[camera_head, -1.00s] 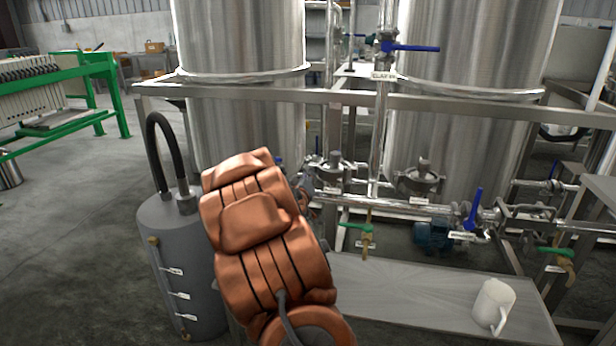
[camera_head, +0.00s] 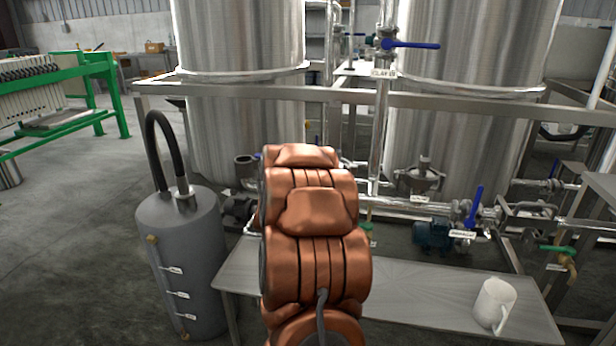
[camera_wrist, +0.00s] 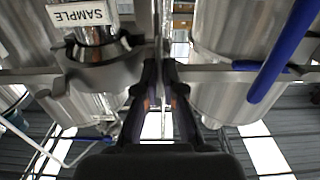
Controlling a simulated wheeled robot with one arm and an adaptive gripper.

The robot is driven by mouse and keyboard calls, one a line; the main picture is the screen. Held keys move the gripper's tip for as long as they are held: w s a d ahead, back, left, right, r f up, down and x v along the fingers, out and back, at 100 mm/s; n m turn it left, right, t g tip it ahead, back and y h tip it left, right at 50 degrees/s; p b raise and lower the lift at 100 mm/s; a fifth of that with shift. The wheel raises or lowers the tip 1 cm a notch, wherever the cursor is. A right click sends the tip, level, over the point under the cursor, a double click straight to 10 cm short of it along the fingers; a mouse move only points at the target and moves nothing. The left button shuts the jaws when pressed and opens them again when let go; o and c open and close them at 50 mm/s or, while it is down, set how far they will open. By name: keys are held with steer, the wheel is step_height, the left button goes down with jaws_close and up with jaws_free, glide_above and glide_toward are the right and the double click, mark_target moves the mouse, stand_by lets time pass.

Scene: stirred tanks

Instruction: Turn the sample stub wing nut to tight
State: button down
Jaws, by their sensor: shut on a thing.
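In the wrist view, a white SAMPLE label (camera_wrist: 82,13) shows upside down on a steel stub. A round metal clamp (camera_wrist: 98,68) sits around this stub, left of my gripper. My gripper (camera_wrist: 161,72) has its two dark fingers close together beside the clamp's right side, shut on what appears to be the wing nut. The nut itself is hidden between the fingers, so its angle cannot be read. In the head view, my copper-coloured arm hides the gripper and the sample stub.
A blue lever (camera_wrist: 283,50) stands right of my gripper in the wrist view. In the head view, a steel bench (camera_head: 420,290) carries a white jug (camera_head: 494,304). A grey cylinder (camera_head: 182,255) with a black hose stands left of my arm. Large steel tanks (camera_head: 240,120) stand behind.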

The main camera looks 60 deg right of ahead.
stand_by(0.4)
steer(key=c, duration=1.3)
jaws_free()
steer(key=v, duration=0.7)
steer(key=shift+a, duration=0.25)
steer(key=shift+s, duration=0.1)
